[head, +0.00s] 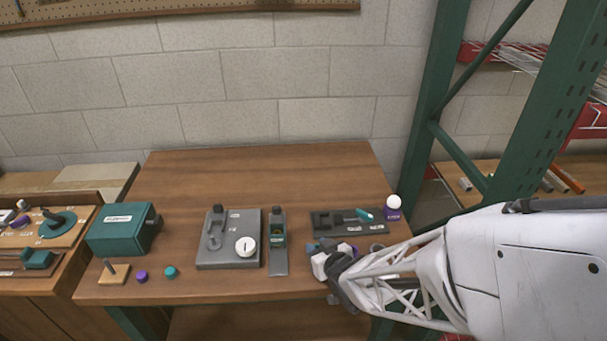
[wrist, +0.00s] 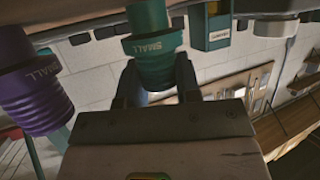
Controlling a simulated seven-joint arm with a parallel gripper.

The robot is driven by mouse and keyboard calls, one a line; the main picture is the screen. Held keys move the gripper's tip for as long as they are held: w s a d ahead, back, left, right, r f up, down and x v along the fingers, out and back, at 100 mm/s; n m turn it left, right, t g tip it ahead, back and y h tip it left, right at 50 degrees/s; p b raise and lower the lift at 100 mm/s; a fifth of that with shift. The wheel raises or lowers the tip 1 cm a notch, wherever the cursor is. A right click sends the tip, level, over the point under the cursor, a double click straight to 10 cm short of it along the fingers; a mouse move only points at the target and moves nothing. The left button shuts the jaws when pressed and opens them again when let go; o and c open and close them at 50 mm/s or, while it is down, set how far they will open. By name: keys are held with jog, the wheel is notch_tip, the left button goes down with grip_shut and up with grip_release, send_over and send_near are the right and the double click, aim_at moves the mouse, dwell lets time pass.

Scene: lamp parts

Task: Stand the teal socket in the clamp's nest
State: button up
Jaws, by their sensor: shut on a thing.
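My gripper (wrist: 155,85) is shut on the teal socket (wrist: 152,45), which is marked SMALL and sits between the two dark fingers in the wrist view. In the head view my gripper (head: 328,262) is low over the table's front right, and the socket is mostly hidden there. A narrow grey fixture (head: 279,262) with a dark top and a green part stands just left of my gripper. A grey plate (head: 216,256) with a dark lever piece and a white round knob (head: 245,246) lies further left. I cannot tell which of these two holds the clamp's nest.
A purple socket (wrist: 38,98), also marked SMALL, is close on the left in the wrist view. A dark tray (head: 322,224) and a purple holder with a white ball (head: 393,208) are behind my gripper. A green box (head: 120,230) stands left. The table's back is clear.

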jog(key=shift+f, duration=0.1)
jog(key=o, duration=0.9)
jog(key=shift+o, duration=0.2)
jog(key=shift+s+d+r, duration=0.1)
jog(key=shift+s+r, duration=0.1)
jog(key=shift+r, duration=0.05)
jog(key=v, duration=1.1)
jog(key=shift+s, duration=0.25)
jog(key=shift+r, duration=0.2)
